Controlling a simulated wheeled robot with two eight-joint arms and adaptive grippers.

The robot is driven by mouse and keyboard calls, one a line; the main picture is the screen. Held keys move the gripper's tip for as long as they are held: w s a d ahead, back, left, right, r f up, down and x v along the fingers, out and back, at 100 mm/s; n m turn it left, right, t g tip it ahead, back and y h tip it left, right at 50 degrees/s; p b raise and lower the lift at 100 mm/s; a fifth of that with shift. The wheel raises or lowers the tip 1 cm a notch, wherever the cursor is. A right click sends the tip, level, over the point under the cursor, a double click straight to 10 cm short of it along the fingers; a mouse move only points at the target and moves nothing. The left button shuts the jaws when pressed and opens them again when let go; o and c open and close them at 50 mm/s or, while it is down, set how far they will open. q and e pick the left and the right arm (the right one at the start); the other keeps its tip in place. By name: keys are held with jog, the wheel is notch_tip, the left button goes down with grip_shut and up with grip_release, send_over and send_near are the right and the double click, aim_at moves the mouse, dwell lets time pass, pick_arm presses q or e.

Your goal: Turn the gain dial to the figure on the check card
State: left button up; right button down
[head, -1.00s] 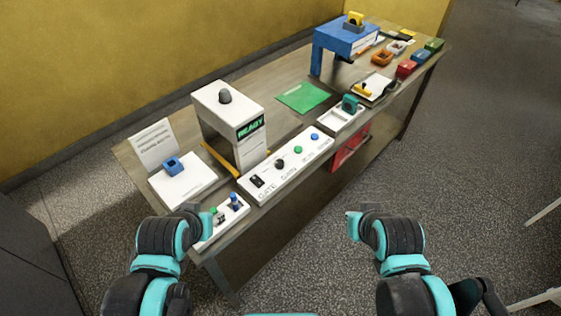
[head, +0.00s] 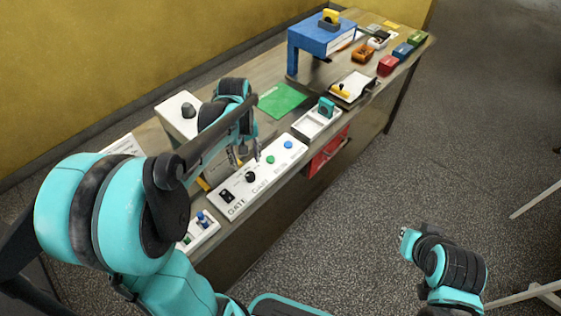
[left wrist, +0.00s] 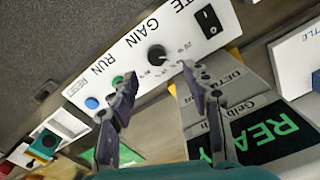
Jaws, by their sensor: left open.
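The gain dial is a black knob (head: 250,176) on the white control panel (head: 236,209). It also shows in the left wrist view (left wrist: 157,55), below the word GAIN, with small figures around it too fine to read surely. My left gripper (head: 246,156) is open and empty above the panel. In the left wrist view its fingers (left wrist: 158,76) stand either side of the dial's line, apart from it. My right gripper (head: 405,234) is low at the right, away from the bench; its jaws are not clear. A white card (head: 124,146) at the left is mostly hidden and unreadable.
On the panel are a black switch (head: 226,196), a green button (head: 270,160) and a blue button (head: 288,145). A blue stand (head: 318,38) is farther off.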

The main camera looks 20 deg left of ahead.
aim_at(250, 174)
pick_arm(q)
jog(key=shift+w+d+f, duration=0.1)
jog(key=shift+w+f, duration=0.15)
jog(key=shift+w, duration=0.15)
jog(key=shift+f, duration=0.3)
notch_tip(250, 174, down, 7)
jog(key=b, duration=0.2)
jog(key=shift+b, duration=0.35)
grip_shut()
pick_arm(e)
jog(key=shift+s+d+f, duration=0.1)
jog(key=shift+d+f, duration=0.05)
jog(key=shift+f, duration=0.45)
jog(key=shift+s+d+f, duration=0.1)
jog(key=shift+d+f, duration=0.05)
jog(key=shift+f, duration=0.45)
